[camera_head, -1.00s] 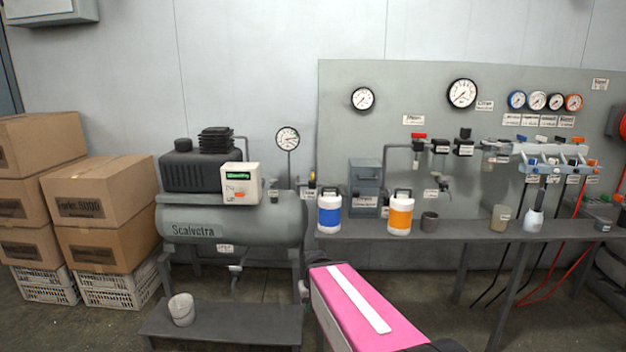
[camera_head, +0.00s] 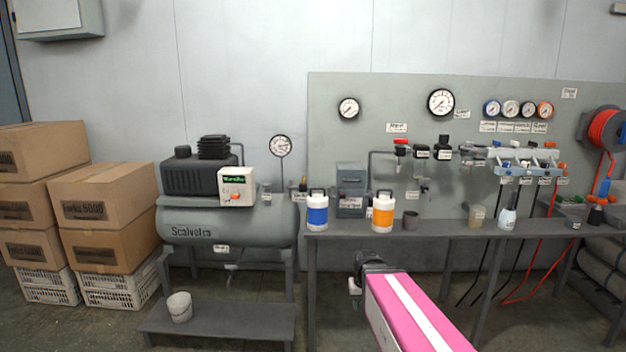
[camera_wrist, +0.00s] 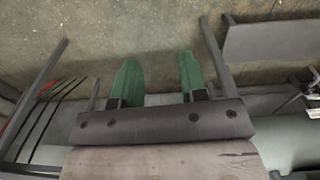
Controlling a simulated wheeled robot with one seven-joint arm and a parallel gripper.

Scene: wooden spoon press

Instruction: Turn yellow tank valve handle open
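The grey air tank (camera_head: 270,224) marked "Scalvetra" stands left of the workbench. At its right end is a small yellowish fitting (camera_head: 303,184), which seems to be the valve handle; it is too small to tell its position. My gripper (camera_head: 354,287) is at the end of my pink arm, in front of and below the bench, right of the tank and apart from the fitting. In the wrist view its two green fingers (camera_wrist: 160,78) are spread apart with only floor between them. The handle cannot be made out in the wrist view.
The bench (camera_head: 450,233) carries a blue jug (camera_head: 317,212), an orange jug (camera_head: 383,214) and a dark cup (camera_head: 410,221). A low step (camera_head: 235,322) with a bucket (camera_head: 180,307) stands before the tank. Boxes (camera_head: 108,205) are stacked at left. Open floor lies in front.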

